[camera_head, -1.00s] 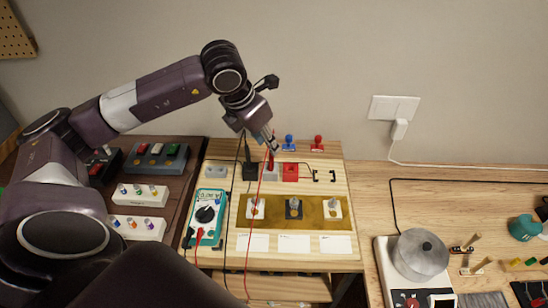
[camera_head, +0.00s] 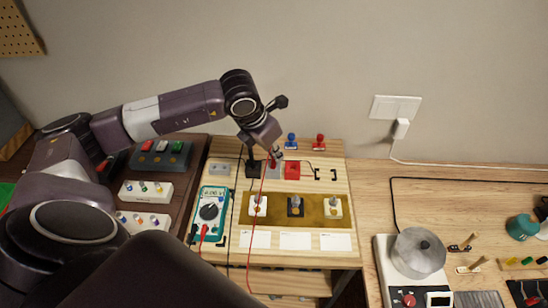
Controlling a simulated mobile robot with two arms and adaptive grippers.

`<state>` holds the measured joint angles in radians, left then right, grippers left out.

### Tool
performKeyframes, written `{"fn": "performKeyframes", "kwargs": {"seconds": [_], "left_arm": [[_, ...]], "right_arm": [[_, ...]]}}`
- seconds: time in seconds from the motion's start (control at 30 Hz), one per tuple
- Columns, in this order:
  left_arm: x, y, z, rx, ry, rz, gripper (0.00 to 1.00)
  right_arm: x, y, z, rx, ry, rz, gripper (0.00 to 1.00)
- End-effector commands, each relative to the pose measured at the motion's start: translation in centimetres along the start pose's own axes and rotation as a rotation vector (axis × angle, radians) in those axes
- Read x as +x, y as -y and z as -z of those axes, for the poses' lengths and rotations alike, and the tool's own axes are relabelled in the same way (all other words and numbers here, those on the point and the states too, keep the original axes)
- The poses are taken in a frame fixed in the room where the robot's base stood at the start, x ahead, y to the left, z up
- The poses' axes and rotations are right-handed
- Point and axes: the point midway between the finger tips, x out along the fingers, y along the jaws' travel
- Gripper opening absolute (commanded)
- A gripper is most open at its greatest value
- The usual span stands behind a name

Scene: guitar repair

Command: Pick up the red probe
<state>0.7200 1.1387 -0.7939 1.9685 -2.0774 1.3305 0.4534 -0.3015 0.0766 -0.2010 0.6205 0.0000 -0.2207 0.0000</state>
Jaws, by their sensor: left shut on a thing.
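The red probe (camera_head: 272,163) is a small upright piece in the middle of the wooden board, in the head view, by a grey block. A thin red wire hangs in front of the board near it. My left gripper (camera_head: 273,153) is directly over the probe, pointing down, and is shut on its top. The fingers are small and partly hidden by the wrist. The probe's lower end is by the grey block; I cannot tell whether it is seated there. My right gripper is out of view.
A teal multimeter (camera_head: 209,212) lies left of a brown strip (camera_head: 276,207) with several knobs. A black holder (camera_head: 252,167) and a red block (camera_head: 292,170) flank the probe. A blue peg (camera_head: 291,141) and a red peg (camera_head: 319,142) stand behind.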

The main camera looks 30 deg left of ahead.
Motion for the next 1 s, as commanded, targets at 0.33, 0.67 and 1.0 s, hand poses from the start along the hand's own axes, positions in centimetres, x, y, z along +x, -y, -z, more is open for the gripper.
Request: {"fn": "performKeyframes", "kwargs": {"seconds": [0.33,0.67,1.0], "left_arm": [[-0.3,0.0,-0.2,0.000,0.002,-0.001,0.00],[-4.7,-0.2,-2.2,0.000,0.008,-0.001,0.00],[-13.9,-0.4,-5.9,0.002,0.009,0.001,0.00]], "right_arm": [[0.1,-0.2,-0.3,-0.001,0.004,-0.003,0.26],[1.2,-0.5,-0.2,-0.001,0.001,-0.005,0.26],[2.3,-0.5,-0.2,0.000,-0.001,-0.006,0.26]]}}
